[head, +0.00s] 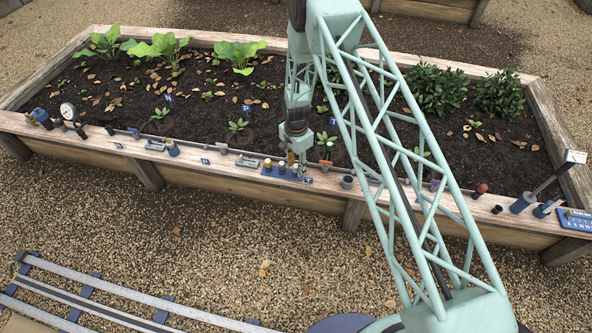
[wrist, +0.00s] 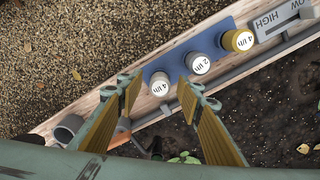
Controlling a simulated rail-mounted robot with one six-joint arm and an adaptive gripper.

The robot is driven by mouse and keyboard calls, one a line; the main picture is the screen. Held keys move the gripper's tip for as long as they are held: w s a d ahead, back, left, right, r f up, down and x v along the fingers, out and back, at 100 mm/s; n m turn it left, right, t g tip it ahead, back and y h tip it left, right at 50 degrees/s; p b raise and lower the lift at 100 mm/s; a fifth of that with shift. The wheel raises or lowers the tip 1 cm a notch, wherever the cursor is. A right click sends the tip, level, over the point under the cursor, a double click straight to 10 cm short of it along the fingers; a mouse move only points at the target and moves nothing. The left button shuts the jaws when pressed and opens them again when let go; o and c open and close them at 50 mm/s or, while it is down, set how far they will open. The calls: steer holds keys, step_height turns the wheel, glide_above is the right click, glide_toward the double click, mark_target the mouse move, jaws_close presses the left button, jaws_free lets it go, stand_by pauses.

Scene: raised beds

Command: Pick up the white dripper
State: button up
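A blue tray (wrist: 206,42) on the wooden bed rim carries a row of round drippers. In the wrist view, a white-capped dripper marked 2 l/h (wrist: 200,64) is in the middle, a yellow-capped one marked 4 l/h (wrist: 237,40) is at the upper right, and another pale-capped one marked 4 l/h (wrist: 160,83) is at the lower left. My gripper (wrist: 159,86) is open, its yellow-padded fingers on either side of the lower-left dripper in the picture. Contact cannot be told. In the head view, my gripper (head: 297,154) is above the right end of the tray (head: 269,173).
A grey HIGH/LOW slider (wrist: 284,22) lies beyond the yellow dripper. A grey cup (head: 347,182) stands right of the tray. Several gauges, knobs and small fittings line the rim. Soil with seedlings (head: 237,126) lies behind, gravel in front.

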stand_by(0.3)
steer(key=c, duration=0.8)
steer(key=shift+c, duration=0.2)
steer(key=shift+r, duration=0.2)
steer(key=shift+r+p, duration=0.4)
steer(key=shift+r, duration=0.8)
steer(key=s+d+r+p, duration=0.1)
steer(key=s+d, duration=0.1)
steer(key=s, duration=0.5)
steer(key=s+d+r+p, duration=0.1)
steer(key=s+d, duration=0.2)
steer(key=s, duration=0.5)
steer(key=shift+d, duration=0.2)
steer(key=shift+r, duration=0.1)
steer(key=shift+r+p, duration=0.3)
steer(key=shift+r+p, duration=0.45)
steer(key=shift+r, duration=1)
